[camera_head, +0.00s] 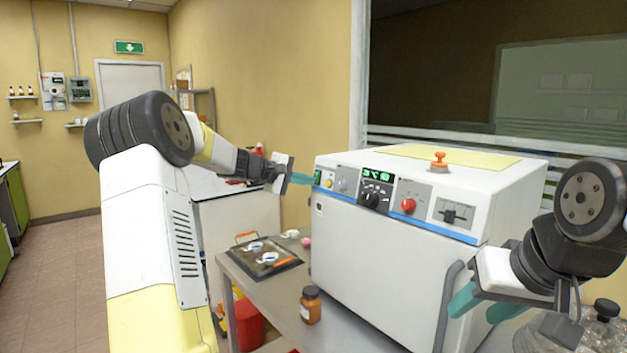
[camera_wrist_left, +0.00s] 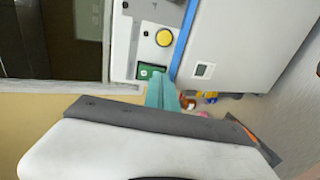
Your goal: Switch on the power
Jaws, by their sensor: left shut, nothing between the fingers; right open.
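The white box-shaped machine (camera_head: 375,255) stands on the table with a control panel along its upper front edge. At the panel's left end is a small green switch (camera_head: 318,177), which also shows in the left wrist view (camera_wrist_left: 150,72). My left gripper (camera_head: 304,179) is shut and empty, its teal fingertips at the green switch. In the left wrist view the fingertips (camera_wrist_left: 164,84) overlap the switch's edge; I cannot tell whether they touch it. A yellow button (camera_wrist_left: 164,38) sits beside the switch. My right gripper (camera_head: 484,305) is open and empty in front of the machine's right side.
The panel also has a green display (camera_head: 378,174), a red knob (camera_head: 409,205) and a slider (camera_head: 453,213). A brown bottle (camera_head: 311,305) and a dark tray (camera_head: 262,262) stand on the table. Clear glassware (camera_head: 600,325) is at the lower right.

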